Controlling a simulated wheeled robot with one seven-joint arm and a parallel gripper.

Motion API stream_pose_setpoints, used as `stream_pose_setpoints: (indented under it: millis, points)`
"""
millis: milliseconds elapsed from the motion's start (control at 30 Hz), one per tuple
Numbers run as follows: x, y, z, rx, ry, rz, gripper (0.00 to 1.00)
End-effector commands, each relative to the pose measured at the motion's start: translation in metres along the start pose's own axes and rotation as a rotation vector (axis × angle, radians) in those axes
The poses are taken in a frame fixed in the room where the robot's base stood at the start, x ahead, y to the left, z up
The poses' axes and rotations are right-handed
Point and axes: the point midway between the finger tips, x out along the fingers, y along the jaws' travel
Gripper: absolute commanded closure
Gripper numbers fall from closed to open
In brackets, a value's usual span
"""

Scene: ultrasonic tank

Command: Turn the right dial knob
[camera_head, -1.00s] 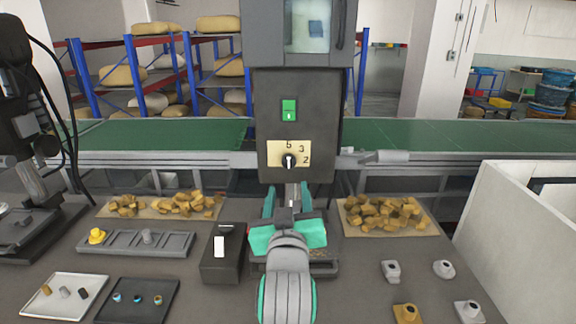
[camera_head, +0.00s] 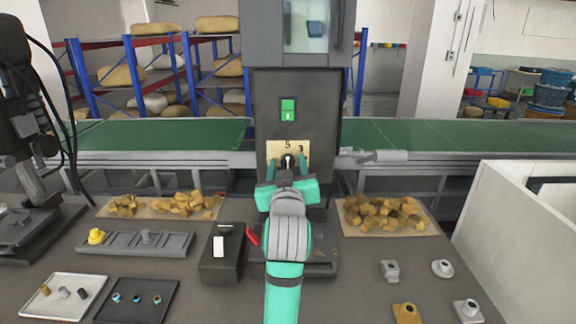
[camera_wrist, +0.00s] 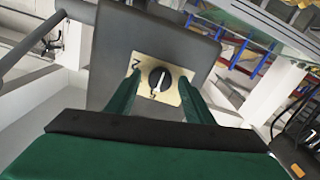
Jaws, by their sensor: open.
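A black dial knob with a white pointer line (camera_head: 288,161) sits on a pale plate marked with numbers (camera_head: 273,147) on the front of the dark machine box (camera_head: 265,98). It also shows in the wrist view as a round black knob (camera_wrist: 160,80). My gripper (camera_head: 287,163) is in front of the plate, with its two green fingers apart on the left and right of the knob. In the wrist view, my gripper (camera_wrist: 158,93) is open, its fingers pointing toward the plate on either side of the knob. I cannot tell whether they touch it.
A green switch (camera_head: 288,110) is above the dial. Trays of yellowish chunks (camera_head: 435,229) lie on both sides. A conveyor (camera_head: 420,134) runs behind.

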Motion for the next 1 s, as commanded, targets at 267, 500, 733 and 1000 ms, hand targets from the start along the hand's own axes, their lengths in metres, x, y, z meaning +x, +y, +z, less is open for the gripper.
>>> stream_pose_setpoints:
  millis: [267, 500, 733, 1000]
  points:
    - [0.0039, 0.0, 0.0002, 0.0, 0.0, 0.0, 0.52]
    - [0.0037, 0.0011, 0.0004, 0.0, -0.001, 0.001, 0.93]
    - [0.0039, 0.0016, 0.0007, 0.007, -0.001, 0.002, 0.93]
    - [0.0038, 0.0031, 0.0013, 0.099, -0.002, 0.003, 0.93]
